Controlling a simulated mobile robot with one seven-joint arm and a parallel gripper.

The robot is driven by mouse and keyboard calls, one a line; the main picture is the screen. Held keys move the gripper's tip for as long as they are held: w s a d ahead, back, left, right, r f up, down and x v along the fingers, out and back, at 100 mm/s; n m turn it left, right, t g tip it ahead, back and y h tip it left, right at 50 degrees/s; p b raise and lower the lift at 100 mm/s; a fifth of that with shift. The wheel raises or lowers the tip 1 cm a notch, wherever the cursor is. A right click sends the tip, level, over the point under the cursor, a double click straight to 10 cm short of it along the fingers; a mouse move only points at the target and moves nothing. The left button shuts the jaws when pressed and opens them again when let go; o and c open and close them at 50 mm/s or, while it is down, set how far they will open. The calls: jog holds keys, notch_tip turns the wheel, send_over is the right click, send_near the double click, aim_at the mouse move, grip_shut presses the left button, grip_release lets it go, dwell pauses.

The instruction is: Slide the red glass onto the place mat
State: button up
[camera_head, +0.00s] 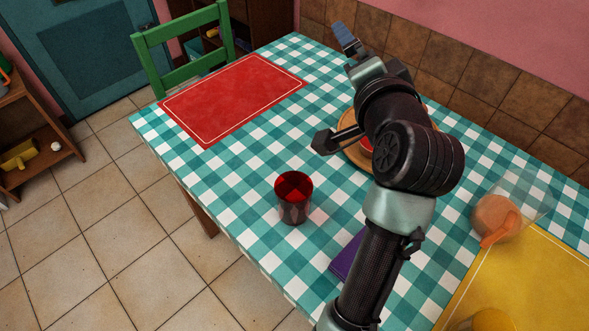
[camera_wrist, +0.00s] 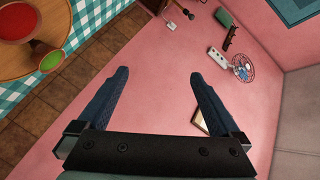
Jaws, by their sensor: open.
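The red glass (camera_head: 294,198) stands upright near the front edge of the checked table, touching neither mat. A red place mat (camera_head: 232,98) with a thin pale border lies flat at the table's far left end, beyond the glass. A yellow place mat (camera_head: 535,285) lies at the right end. My gripper (camera_head: 347,40) is raised towards the back wall, well away from the glass. In the wrist view its blue fingers (camera_wrist: 158,74) are spread with nothing between them, facing the pink wall. The glass is not in the wrist view.
A round wooden board (camera_head: 356,153) is partly hidden behind my arm; the wrist view shows a red bowl (camera_wrist: 30,20) on it. A clear pitcher with orange handle (camera_head: 497,222) stands right. A purple item (camera_head: 346,257) lies near my arm. A green chair (camera_head: 183,45) stands behind the red mat.

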notch_tip(320, 180, down, 8)
jog(key=d+m+g+y+p, duration=0.2)
jog(key=m+g, duration=0.1)
jog(key=m, duration=0.1)
jog(key=m+g+y+p, duration=0.6)
jog(key=m+y, duration=0.1)
jog(key=m, duration=0.3)
send_near(308, 208)
jog(key=x, duration=0.3)
jog(key=shift+w+d, duration=0.15)
jog(key=shift+f, duration=0.15)
jog(key=shift+a+f+b, duration=0.25)
jog(key=shift+a+b, duration=0.1)
jog(key=shift+b, duration=0.1)
jog(key=b+x, duration=0.3)
jog(key=x, duration=0.6)
jog(key=shift+w, duration=0.1)
